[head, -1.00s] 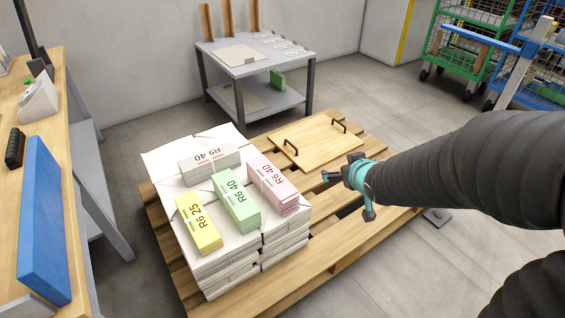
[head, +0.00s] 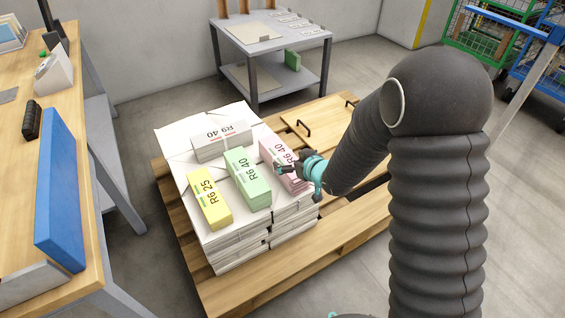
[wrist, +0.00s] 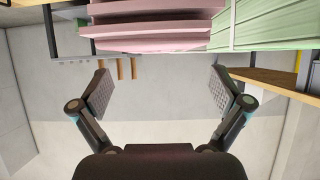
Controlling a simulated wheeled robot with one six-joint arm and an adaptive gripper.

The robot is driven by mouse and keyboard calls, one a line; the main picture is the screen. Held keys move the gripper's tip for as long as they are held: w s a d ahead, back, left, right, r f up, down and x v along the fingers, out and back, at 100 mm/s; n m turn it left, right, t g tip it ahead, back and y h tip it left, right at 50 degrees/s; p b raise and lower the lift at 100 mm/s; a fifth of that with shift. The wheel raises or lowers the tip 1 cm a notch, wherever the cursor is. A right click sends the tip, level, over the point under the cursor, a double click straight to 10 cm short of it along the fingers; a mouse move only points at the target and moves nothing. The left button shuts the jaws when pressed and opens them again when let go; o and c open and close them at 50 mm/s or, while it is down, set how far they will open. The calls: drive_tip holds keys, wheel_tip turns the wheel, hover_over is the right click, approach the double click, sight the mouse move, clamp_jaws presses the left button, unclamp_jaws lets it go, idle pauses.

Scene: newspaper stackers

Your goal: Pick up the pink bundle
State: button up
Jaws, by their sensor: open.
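The pink bundle (head: 274,154), marked R6 40, lies on the right side of a stack of white paper (head: 240,239) on a wooden pallet. My gripper (head: 287,170) is at its right side in the head view and hides part of it. In the wrist view the pink bundle (wrist: 155,28) fills the top middle, beyond the fingertips. My gripper (wrist: 160,92) is open there, with nothing between its fingers. I cannot tell whether it touches the bundle.
A green bundle (head: 247,180) lies close beside the pink one; it also shows in the wrist view (wrist: 265,25). Yellow (head: 209,199) and white (head: 221,141) bundles share the stack. A handled board (head: 310,120) lies on the pallet (head: 240,290). A grey table (head: 270,45) stands behind.

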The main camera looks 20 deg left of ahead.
sight(282, 154)
drive_tip(key=shift+x, duration=3.4)
drive_tip(key=shift+d, duration=0.1)
drive_tip(key=c, duration=1.8)
drive_tip(key=shift+w+r, duration=0.1)
drive_tip(key=shift+c, duration=0.5)
drive_tip(key=shift+r, duration=0.1)
drive_tip(key=shift+r, duration=0.7)
wheel_tip(282, 154, up, 3)
drive_tip(key=shift+f+p, duration=0.1)
drive_tip(key=shift+p, duration=0.2)
drive_tip(key=w+d+r+p, duration=0.2)
drive_tip(key=w+d+r, duration=0.3)
drive_tip(key=w, duration=0.5)
drive_tip(key=shift+d+r, duration=0.3)
drive_tip(key=shift+r, duration=0.55)
